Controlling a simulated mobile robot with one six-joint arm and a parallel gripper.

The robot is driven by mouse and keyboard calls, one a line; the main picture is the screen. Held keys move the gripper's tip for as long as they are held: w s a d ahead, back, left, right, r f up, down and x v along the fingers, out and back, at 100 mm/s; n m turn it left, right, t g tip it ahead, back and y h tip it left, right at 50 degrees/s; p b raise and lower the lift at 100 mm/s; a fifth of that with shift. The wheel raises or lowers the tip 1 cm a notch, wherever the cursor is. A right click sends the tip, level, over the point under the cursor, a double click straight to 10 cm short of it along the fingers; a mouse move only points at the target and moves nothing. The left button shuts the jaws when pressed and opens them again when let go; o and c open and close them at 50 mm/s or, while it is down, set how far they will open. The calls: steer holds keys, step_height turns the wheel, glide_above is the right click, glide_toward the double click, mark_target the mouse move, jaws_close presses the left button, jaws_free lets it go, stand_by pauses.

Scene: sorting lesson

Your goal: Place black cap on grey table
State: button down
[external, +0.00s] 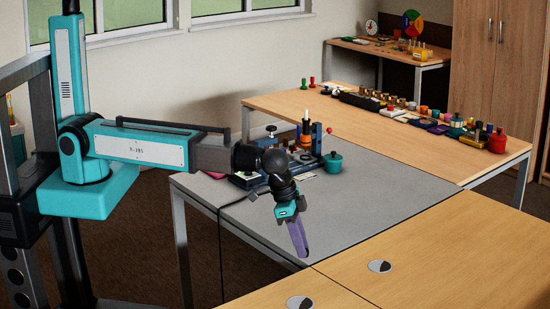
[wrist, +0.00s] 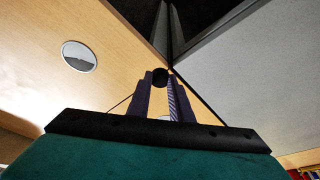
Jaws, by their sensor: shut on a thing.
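The black cap (wrist: 160,75) is a small dark round piece between the tips of my purple fingers in the wrist view. My gripper (external: 303,252) points down near the front corner of the grey table (external: 385,195), and it also shows in the wrist view (wrist: 159,79). It is shut on the cap. In the external view the cap is too small or hidden to make out. The grey tabletop (wrist: 265,70) fills the right of the wrist view. I cannot tell the height of the cap above the table.
Wooden tables (external: 430,255) adjoin the grey table in front, with round inserts (external: 380,266) in them. A blue-framed device (external: 308,145) and a green pot (external: 332,162) stand at the grey table's back. Its middle and right are clear. Many small items crowd the wooden table behind.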

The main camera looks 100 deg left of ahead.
steer(key=shift+s+a+r+b, duration=0.1)
steer(key=shift+s+a+b, duration=0.1)
steer(key=shift+s, duration=0.8)
steer(key=shift+s+a+r+b, duration=0.1)
steer(key=shift+s+a, duration=0.05)
steer(key=shift+s, duration=0.8)
